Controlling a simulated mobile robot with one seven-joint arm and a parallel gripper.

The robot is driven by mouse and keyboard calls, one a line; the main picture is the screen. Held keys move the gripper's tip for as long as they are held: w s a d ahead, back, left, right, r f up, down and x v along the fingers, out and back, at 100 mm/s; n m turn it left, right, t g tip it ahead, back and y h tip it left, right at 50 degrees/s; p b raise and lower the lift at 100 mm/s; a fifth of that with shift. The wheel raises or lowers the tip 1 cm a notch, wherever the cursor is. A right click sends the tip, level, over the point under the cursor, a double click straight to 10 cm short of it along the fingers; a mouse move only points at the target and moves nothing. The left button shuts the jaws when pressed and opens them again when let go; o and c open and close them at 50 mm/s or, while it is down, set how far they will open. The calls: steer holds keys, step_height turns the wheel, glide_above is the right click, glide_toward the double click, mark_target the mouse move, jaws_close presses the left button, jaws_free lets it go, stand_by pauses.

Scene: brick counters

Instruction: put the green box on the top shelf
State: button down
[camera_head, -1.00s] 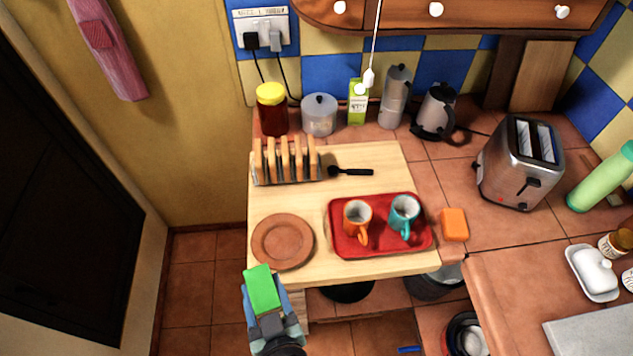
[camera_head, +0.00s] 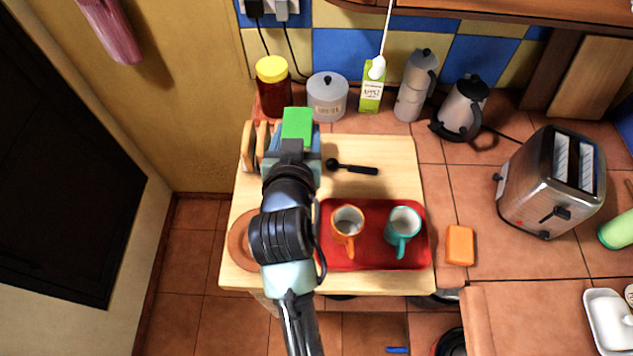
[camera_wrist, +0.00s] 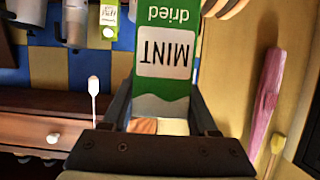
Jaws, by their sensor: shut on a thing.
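The green box (camera_head: 297,126) is held in my gripper (camera_head: 295,145), above the toast rack at the back left of the wooden board. In the wrist view the green box (camera_wrist: 166,50) fills the space between the two fingers (camera_wrist: 160,110), with "dried MINT" lettering upside down. The fingers are closed on its sides. A wooden shelf or cupboard edge (camera_head: 480,12) crosses the top of the head view. I cannot tell from these frames which surface is the top shelf. A cupboard front (camera_wrist: 40,133) with a white knob shows in the wrist view.
A jar with a yellow lid (camera_head: 272,85), a grey canister (camera_head: 327,97) and a juice carton (camera_head: 371,95) stand behind the gripper. A pull cord (camera_head: 384,45) hangs nearby. A red tray (camera_head: 375,258) with two mugs lies right of my arm. The toast rack (camera_head: 262,138) is partly hidden.

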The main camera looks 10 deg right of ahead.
step_height(320, 180, down, 10)
steer(key=shift+f, duration=2.5)
steer(key=shift+b, duration=0.3)
steer(key=shift+f, duration=0.2)
steer(key=shift+c, duration=0.9)
jaws_free()
